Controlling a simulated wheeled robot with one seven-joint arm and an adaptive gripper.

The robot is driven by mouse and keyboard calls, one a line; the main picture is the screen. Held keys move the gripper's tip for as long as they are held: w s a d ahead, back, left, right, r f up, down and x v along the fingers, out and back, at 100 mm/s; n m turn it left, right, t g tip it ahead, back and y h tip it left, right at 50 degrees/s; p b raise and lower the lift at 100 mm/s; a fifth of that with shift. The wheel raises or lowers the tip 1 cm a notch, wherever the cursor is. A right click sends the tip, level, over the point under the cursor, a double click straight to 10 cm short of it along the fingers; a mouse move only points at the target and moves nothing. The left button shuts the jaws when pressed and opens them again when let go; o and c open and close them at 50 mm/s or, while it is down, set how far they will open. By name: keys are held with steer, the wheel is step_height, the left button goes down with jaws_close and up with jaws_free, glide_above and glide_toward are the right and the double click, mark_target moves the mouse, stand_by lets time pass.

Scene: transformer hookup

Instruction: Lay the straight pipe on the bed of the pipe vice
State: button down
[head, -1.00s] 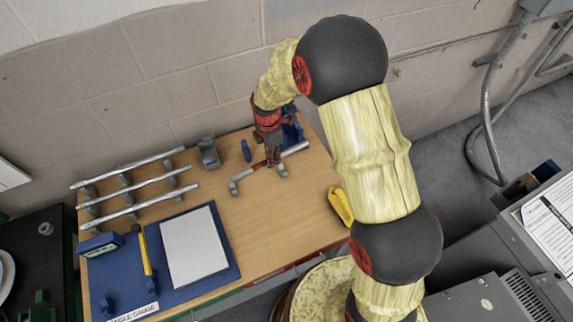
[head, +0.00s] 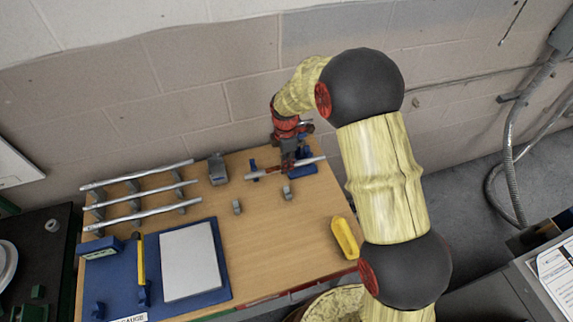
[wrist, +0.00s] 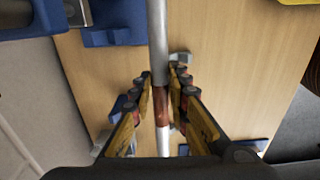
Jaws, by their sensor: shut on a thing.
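The straight pipe (head: 262,174) is grey with a red-brown band at its middle. My gripper (head: 287,168) is shut on this band and holds the pipe roughly level above the table's back right part. In the wrist view the pipe (wrist: 158,45) runs up the picture between the two fingers (wrist: 162,105). A blue fixture (head: 304,168), apparently the pipe vice, stands at the back right, partly hidden behind my gripper and the pipe. A blue fixture (wrist: 115,22) also shows at the upper left of the wrist view, beside the pipe. Whether the pipe touches it I cannot tell.
Two small grey supports (head: 237,206) stand bare in front of the pipe. A rack with several pipes (head: 140,190) is at the left, with a grey block (head: 217,170) beside it. A blue board (head: 120,275) lies front left; a yellow object (head: 345,238) is at the right edge.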

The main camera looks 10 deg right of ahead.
steer(key=w+a+f+b, duration=0.1)
steer(key=w+f, duration=0.2)
steer(key=w, duration=0.5)
steer(key=shift+a, duration=0.35)
stand_by(0.4)
steer(key=c, duration=1.7)
jaws_free()
steer(key=shift+o, duration=0.3)
steer(key=shift+r, duration=0.1)
